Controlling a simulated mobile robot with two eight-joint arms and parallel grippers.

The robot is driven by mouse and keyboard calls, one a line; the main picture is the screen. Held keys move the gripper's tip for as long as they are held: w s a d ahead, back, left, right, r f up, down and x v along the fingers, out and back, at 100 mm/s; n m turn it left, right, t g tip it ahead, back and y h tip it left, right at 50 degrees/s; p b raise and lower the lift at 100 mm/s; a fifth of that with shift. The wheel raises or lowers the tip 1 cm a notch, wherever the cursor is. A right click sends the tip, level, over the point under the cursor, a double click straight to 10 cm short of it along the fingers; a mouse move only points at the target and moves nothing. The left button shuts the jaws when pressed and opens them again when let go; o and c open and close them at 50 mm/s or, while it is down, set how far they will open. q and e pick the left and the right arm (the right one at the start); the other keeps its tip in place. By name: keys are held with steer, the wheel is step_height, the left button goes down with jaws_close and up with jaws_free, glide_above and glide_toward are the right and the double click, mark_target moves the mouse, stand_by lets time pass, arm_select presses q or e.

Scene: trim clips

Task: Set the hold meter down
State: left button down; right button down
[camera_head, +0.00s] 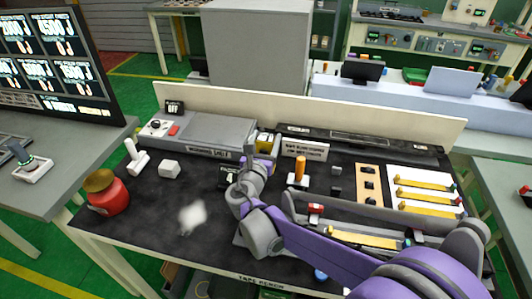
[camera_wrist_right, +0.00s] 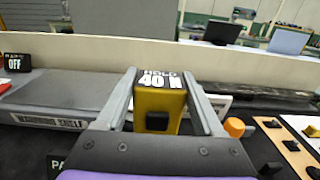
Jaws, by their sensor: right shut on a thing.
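The hold meter (camera_wrist_right: 157,105) is a yellow block with a dark top screen reading "HOLD 40 N". In the right wrist view it stands upright between the two grey fingers of my right gripper (camera_wrist_right: 170,100), which is shut on it. In the head view the meter (camera_head: 266,142) shows small and partly hidden behind my right gripper (camera_head: 262,160), at the right end of the warming shelf (camera_head: 205,132). I cannot tell whether its base touches the black bench top. My left gripper is not in view.
A red jar (camera_head: 107,195), a white cloth (camera_head: 192,216) and a white block (camera_head: 169,168) lie on the left of the bench. An orange-handled tool (camera_head: 298,172), a clip board (camera_head: 369,185) and yellow strips (camera_head: 425,194) crowd the right. A low cream wall (camera_head: 330,121) closes the back.

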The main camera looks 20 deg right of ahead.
steer(key=shift+f, duration=1.95)
steer(key=shift+f+b, duration=0.15)
steer(key=shift+b, duration=0.2)
jaws_free()
steer(key=shift+a+r, duration=0.1)
steer(key=shift+r, duration=0.1)
steer(key=v, duration=1.1)
steer(key=shift+s+a, duration=0.2)
steer(key=shift+s, duration=0.15)
